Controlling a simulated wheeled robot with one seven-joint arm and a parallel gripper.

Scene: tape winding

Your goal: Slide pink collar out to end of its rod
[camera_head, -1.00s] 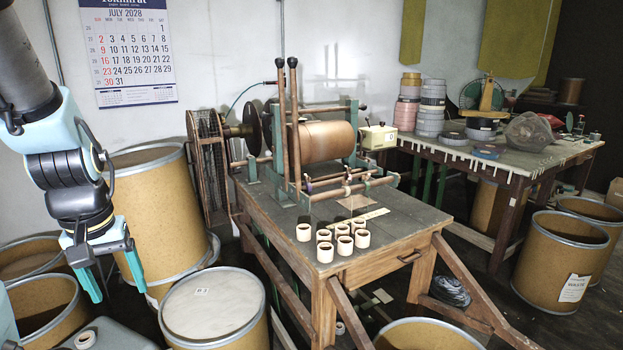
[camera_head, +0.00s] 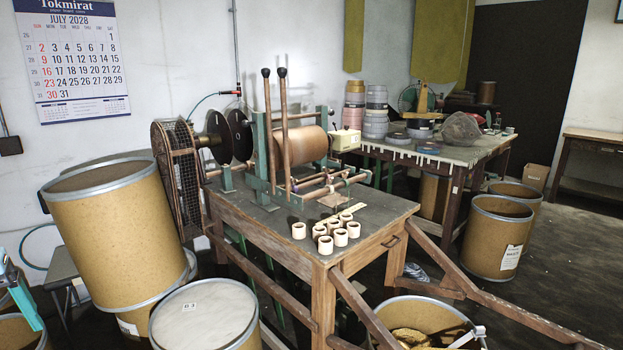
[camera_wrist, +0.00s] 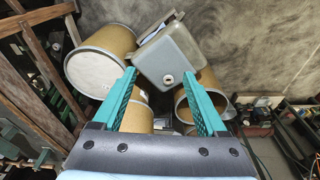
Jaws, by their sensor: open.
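The winding machine has horizontal rods (camera_head: 320,191) along its front, below the brown roll (camera_head: 303,146). Small collars and fittings sit on these rods, one of them pinkish (camera_head: 330,184). They are too small to tell for certain which is the pink collar or how far along its rod it sits. My gripper (camera_wrist: 162,72) is open and empty in the wrist view, with two teal fingers spread over the floor area. In the head view only part of a teal finger (camera_head: 26,306) shows at the left edge, far from the rods.
Several cream rings (camera_head: 325,244) stand on the wooden bench (camera_head: 262,236) in front of the machine. Two upright levers (camera_head: 284,130) rise before the roll. Fibre drums (camera_head: 120,240) crowd the left and front. A grey bin (camera_wrist: 172,55) lies below my gripper.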

